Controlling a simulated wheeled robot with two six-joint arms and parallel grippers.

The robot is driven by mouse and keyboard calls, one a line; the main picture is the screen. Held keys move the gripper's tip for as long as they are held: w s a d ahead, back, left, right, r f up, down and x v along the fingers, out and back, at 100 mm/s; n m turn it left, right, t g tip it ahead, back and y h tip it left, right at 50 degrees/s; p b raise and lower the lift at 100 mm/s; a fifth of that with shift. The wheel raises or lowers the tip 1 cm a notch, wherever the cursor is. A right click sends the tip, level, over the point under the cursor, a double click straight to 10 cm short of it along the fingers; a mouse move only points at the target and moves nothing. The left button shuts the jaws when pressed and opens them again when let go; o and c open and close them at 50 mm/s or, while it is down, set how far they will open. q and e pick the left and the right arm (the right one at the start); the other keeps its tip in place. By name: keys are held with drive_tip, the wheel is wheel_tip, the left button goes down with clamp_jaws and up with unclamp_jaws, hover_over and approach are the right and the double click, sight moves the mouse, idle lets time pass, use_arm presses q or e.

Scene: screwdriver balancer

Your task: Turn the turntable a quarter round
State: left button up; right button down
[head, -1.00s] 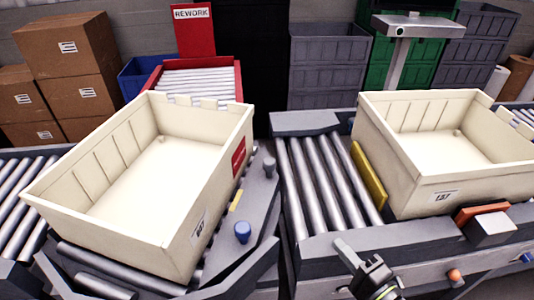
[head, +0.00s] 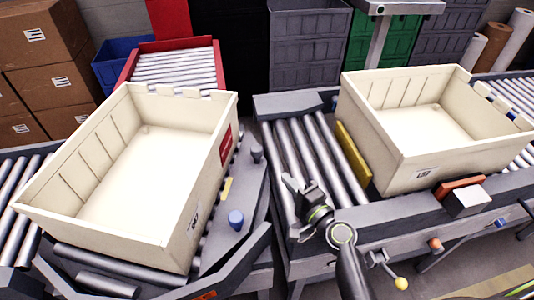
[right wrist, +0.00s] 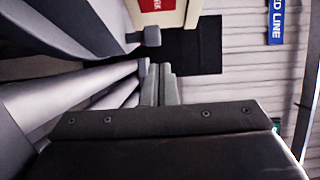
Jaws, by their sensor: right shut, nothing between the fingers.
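The turntable (head: 250,200) is a grey deck at the left with rollers, a blue knob (head: 236,220) and a dark grey post (head: 257,153) along its right side. A cream tote (head: 130,170) with a red label sits on it, set at a slant. My right gripper (head: 291,185) is over the near end of the right conveyor's rollers, right of the blue knob and apart from it. It is shut and empty. In the right wrist view its closed fingers (right wrist: 160,85) point toward a small grey post. My left gripper is not in view.
A second cream tote (head: 430,135) stands on the right conveyor (head: 310,150), behind a yellow stop plate (head: 353,153). A red-sided roller lane (head: 175,68) leads away behind the turntable. A narrow gap separates the turntable from the right conveyor.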

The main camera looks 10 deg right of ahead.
sight(261, 151)
drive_tip(key=p+x, duration=0.1)
drive_tip(key=x, duration=0.9)
drive_tip(key=shift+w+a, duration=0.1)
drive_tip(key=shift+w, duration=0.2)
drive_tip(key=w+b, duration=0.1)
drive_tip(key=w, duration=0.1)
drive_tip(key=w+b, duration=0.1)
drive_tip(key=w, duration=0.2)
drive_tip(key=w+b, duration=0.2)
drive_tip(key=shift+w+f, duration=0.3)
drive_tip(key=shift+w+r, duration=0.25)
drive_tip(key=shift+w, duration=0.3)
drive_tip(key=shift+s, duration=0.1)
